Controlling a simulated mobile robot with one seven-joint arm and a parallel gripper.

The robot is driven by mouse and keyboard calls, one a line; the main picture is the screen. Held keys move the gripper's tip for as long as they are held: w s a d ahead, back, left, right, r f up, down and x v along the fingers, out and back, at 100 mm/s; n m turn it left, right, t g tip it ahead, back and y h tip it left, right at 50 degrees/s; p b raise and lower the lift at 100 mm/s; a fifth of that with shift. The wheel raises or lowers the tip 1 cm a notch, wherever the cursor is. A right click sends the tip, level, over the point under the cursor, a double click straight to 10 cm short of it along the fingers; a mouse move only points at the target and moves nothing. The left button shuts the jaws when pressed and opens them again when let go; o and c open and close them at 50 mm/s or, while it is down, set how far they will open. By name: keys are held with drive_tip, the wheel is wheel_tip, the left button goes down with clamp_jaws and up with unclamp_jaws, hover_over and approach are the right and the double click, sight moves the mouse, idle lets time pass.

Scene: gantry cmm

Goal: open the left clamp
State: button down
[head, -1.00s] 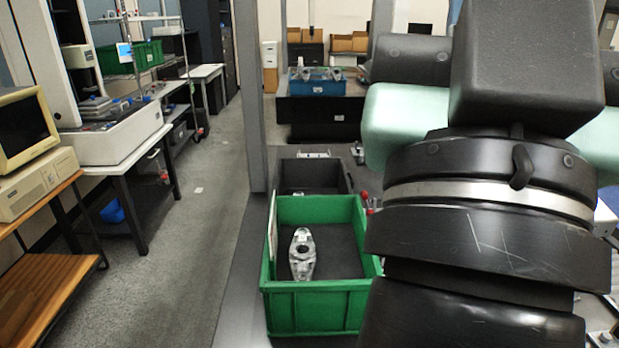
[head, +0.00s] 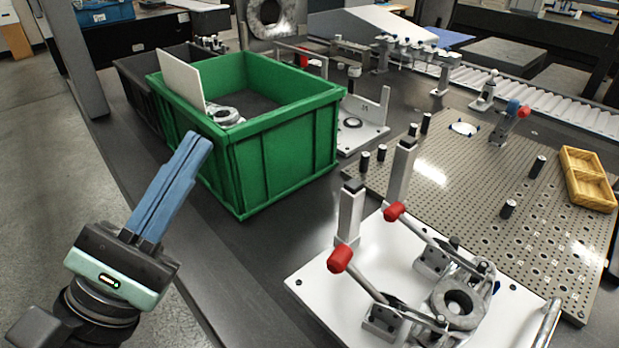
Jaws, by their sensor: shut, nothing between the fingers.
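A white fixture plate (head: 330,291) lies at the lower right in the head view. Two toggle clamps with red grips stand on it, beside a grey metal ring-shaped part (head: 458,303). The left clamp (head: 372,287) is the nearer one; its lever slants up to the left and ends in a red grip. The right clamp (head: 428,235) stands behind it with a similar slant. I cannot tell whether their arms press on the part. My gripper (head: 198,146) is at the left, pointing up, its blue fingers together and empty. It is well apart from both clamps.
A green bin (head: 285,160) with a metal part inside stands behind my gripper, with a dark bin (head: 135,80) beyond. Two upright posts (head: 350,212) rise at the plate's far left edge. A perforated plate (head: 450,190) and a yellow tray (head: 590,178) lie right.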

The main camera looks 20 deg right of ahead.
sight(352, 275)
drive_tip(key=f+m+g+y+b, duration=0.1)
drive_tip(key=f+m, duration=0.1)
drive_tip(key=f, duration=0.6)
drive_tip(key=s+d+f+m+g+y+b, duration=0.1)
drive_tip(key=f+m+g+b, duration=0.1)
drive_tip(key=f, duration=0.6)
drive_tip(key=f+m+g+y+b, duration=0.1)
drive_tip(key=f+g+b, duration=0.1)
drive_tip(key=f, duration=0.6)
drive_tip(key=shift+s+d+f+m+y, duration=0.15)
drive_tip(key=shift+s+f+m+y, duration=0.15)
drive_tip(key=shift+m, duration=0.1)
drive_tip(key=shift+d, duration=0.3)
drive_tip(key=b+x, duration=0.1)
drive_tip(key=x, duration=0.8)
drive_tip(key=shift+d, duration=0.4)
drive_tip(key=shift+s+d+r, duration=0.35)
drive_tip(key=shift+s+r, duration=0.35)
drive_tip(key=shift+s, duration=0.1)
drive_tip(key=shift+s+d+r, duration=0.35)
drive_tip(key=shift+s+r, duration=0.1)
drive_tip(key=shift+s, duration=0.1)
drive_tip(key=shift+b, duration=0.3)
drive_tip(key=shift+r+m, duration=0.25)
drive_tip(key=shift+m, duration=0.25)
